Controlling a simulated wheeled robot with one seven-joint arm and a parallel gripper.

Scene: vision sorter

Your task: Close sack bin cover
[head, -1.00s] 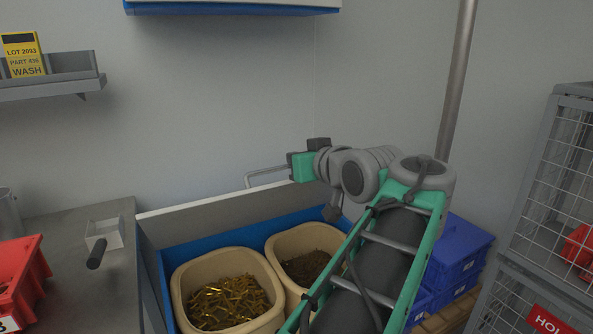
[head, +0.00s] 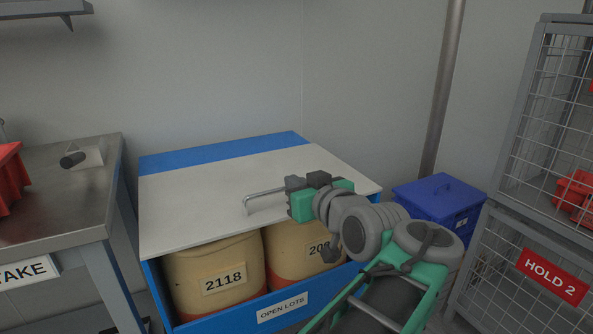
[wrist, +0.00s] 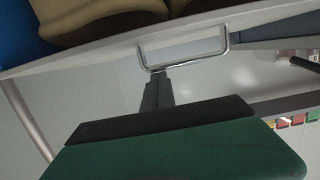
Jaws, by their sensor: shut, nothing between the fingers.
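The sack bin cover (head: 215,190) is a pale grey panel lying close to level over the blue sack bin (head: 215,322). My gripper (head: 290,184) is shut with nothing held, right at the handle's right end in the head view. In the wrist view, its dark fingers (wrist: 157,92) reach up to the bar of the handle (wrist: 185,64). I cannot tell whether they touch it.
Two tan sacks, one marked 2118 (head: 222,268), stand under the cover, visible through the open front. A steel table (head: 65,190) is close on the left. Blue crates (head: 437,195) and a wire cage (head: 560,120) stand on the right.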

